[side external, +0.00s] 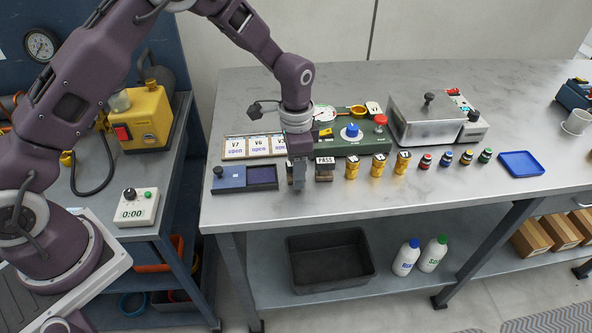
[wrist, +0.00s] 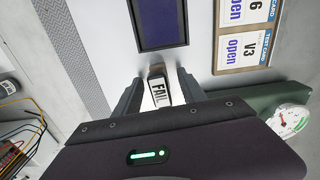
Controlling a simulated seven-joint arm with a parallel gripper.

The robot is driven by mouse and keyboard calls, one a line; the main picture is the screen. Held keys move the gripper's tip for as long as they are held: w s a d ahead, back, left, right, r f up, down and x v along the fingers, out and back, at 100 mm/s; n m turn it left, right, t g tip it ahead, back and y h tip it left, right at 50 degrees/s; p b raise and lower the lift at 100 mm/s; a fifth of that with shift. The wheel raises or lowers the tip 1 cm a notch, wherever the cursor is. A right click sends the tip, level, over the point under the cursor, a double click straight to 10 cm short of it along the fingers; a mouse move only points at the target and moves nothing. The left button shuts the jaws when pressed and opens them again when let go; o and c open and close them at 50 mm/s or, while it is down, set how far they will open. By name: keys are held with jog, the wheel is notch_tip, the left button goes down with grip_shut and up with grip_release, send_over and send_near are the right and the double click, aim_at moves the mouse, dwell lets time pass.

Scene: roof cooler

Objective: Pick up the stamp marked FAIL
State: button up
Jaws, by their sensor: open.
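The stamp marked FAIL (wrist: 159,91) shows in the wrist view, its white label facing up. It stands between the two fingers of my gripper (wrist: 161,82), with a finger on either side. The jaws are open, and I cannot tell whether either finger touches it. In the side view my gripper (side external: 298,184) points down at the bench front and mostly hides this stamp. A second stamp, marked PASS (side external: 325,161), stands just right of my gripper.
A blue ink pad (side external: 231,181) lies left of my gripper. Test cards (side external: 235,149) and a green unit (side external: 369,137) with a gauge are behind. Yellow cylinders (side external: 378,168), small capped bottles and a blue tray (side external: 520,164) stand right. The bench (side external: 400,203) is clear in front.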

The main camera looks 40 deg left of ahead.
grip_shut()
